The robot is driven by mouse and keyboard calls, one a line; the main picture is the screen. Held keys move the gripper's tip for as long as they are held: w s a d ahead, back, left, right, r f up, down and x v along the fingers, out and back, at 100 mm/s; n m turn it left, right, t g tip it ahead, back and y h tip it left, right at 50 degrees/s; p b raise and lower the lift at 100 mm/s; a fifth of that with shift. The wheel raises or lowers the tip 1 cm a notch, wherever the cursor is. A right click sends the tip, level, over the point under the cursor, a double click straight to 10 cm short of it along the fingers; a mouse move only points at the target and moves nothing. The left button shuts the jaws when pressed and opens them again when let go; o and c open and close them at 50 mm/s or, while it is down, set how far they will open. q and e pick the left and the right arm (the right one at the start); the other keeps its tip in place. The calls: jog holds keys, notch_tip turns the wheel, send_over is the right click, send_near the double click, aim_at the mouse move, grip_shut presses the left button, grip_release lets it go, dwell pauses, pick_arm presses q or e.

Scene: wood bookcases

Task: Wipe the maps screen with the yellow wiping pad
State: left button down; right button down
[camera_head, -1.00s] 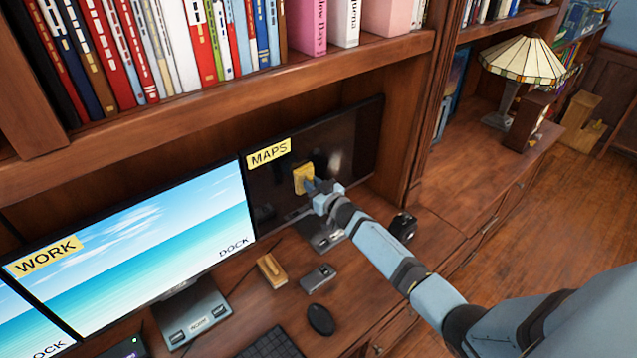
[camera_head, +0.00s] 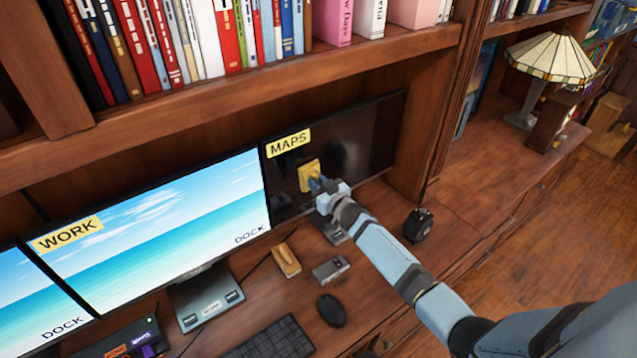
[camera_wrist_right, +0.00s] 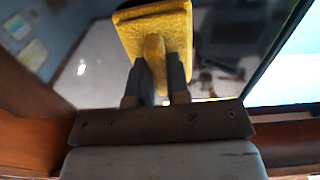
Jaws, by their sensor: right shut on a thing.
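The maps screen (camera_head: 372,140) is the dark monitor with a yellow MAPS label at its upper left, standing under the bookshelf. The yellow wiping pad (camera_head: 309,174) is at the left part of this screen, below the label; it looks to be against the glass. My right gripper (camera_head: 324,185) is shut on the pad's handle. In the right wrist view the pad (camera_wrist_right: 165,40) stands beyond the two fingers (camera_wrist_right: 158,75), with its handle between them. The dark screen shows behind it, with blurred reflections. My left gripper is not in view.
The WORK screen (camera_head: 150,225) adjoins on the left. On the desk lie a wooden-topped brush-like block (camera_head: 286,261), a small grey device (camera_head: 331,268), a mouse (camera_head: 331,310) and a keyboard (camera_head: 270,340). A small black object (camera_head: 418,225) stands right of my forearm. The shelf (camera_head: 250,90) overhangs the screens.

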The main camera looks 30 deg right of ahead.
jog(key=s, duration=0.6)
jog(key=shift+d, duration=0.4)
jog(key=shift+s+d, duration=0.2)
jog(key=shift+s, duration=1.3)
